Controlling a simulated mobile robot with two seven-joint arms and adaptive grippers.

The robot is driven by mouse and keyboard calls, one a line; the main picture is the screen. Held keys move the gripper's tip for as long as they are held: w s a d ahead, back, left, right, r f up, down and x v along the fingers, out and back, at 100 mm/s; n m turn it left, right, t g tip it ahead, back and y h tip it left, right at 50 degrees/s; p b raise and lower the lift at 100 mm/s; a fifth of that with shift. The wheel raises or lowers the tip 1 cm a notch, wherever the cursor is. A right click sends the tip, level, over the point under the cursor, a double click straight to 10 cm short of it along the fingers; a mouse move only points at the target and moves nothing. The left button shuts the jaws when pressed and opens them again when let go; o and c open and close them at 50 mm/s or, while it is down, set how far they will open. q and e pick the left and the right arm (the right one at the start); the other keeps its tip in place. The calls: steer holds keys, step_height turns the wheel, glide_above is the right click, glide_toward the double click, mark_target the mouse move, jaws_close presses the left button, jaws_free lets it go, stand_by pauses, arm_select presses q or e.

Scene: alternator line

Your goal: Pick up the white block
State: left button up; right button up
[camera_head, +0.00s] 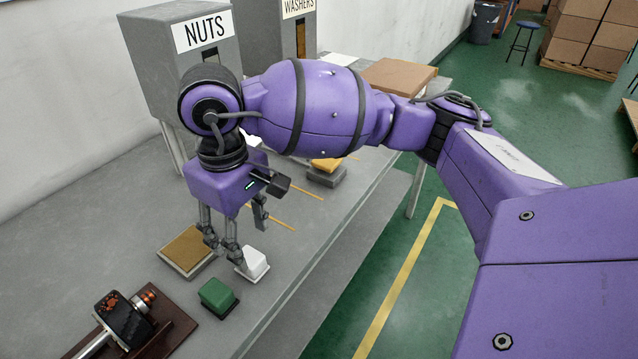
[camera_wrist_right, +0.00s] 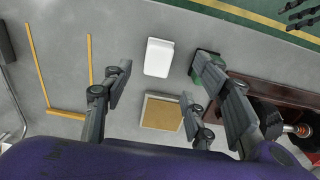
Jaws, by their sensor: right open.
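My left gripper is not in view.
A green block (camera_head: 217,296) stands in front of the white one. A tan-topped square tray (camera_head: 186,250) lies to its left. A dark mechanical part (camera_head: 124,318) rests on a brown base at lower left. The NUTS dispenser (camera_head: 203,32) stands behind. Bench edge lies right.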

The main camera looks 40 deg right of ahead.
mark_target(248, 256)
step_height(248, 256, down, 2)
steer(key=shift+f, duration=0.2)
steer(key=f, duration=0.3)
steer(key=f+p, duration=0.1)
steer(key=shift+w+f, duration=0.25)
steer(key=shift+f, duration=0.45)
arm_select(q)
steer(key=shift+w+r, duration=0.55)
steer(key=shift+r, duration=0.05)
arm_select(e)
steer(key=shift+w, duration=0.1)
steer(key=shift+c, duration=1.3)
steer(key=shift+r, duration=0.1)
steer(key=c, duration=1)
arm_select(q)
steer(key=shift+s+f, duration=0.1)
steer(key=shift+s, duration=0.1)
arm_select(e)
steer(key=shift+r, duration=0.1)
